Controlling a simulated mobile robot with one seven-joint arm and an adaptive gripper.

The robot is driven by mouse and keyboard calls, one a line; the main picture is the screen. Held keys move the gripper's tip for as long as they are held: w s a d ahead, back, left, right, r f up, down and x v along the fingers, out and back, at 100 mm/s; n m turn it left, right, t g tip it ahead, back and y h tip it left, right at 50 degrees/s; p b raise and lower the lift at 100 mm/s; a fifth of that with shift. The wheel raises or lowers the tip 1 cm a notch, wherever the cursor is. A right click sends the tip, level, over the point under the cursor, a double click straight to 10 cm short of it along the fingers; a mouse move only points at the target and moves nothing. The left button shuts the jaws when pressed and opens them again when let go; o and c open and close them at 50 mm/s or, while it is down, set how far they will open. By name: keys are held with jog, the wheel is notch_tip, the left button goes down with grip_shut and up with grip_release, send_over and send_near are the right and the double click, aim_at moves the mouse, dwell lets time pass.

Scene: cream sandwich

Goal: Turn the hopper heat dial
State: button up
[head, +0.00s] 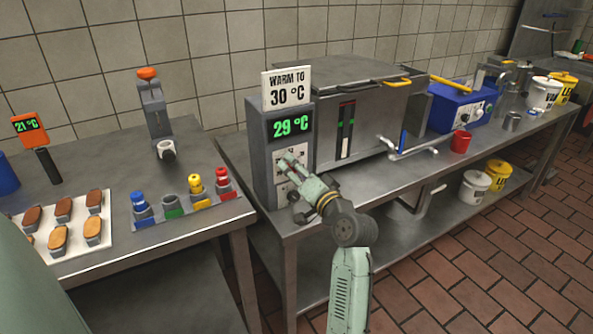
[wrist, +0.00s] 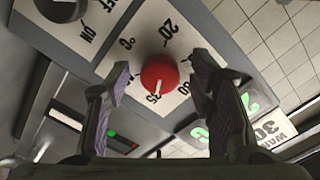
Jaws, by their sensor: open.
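The heat dial is a red round knob (wrist: 160,76) on a white scale plate, with a white pointer mark toward a number that looks like 25. My gripper (wrist: 163,82) is open, with one finger on each side of the knob; I cannot tell whether either touches it. In the head view my gripper (head: 287,161) is at the front of the grey control box (head: 260,150) and hides the dial.
An ON/OFF switch (wrist: 68,8) is beside the dial plate in the wrist view. The steel hopper (head: 365,125) stands right of the box. A red cup (head: 461,141) and blue unit (head: 455,107) are farther right. A tray of cakes (head: 90,237) lies left.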

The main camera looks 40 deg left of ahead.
jog(key=v, duration=1.2)
dwell(0.3)
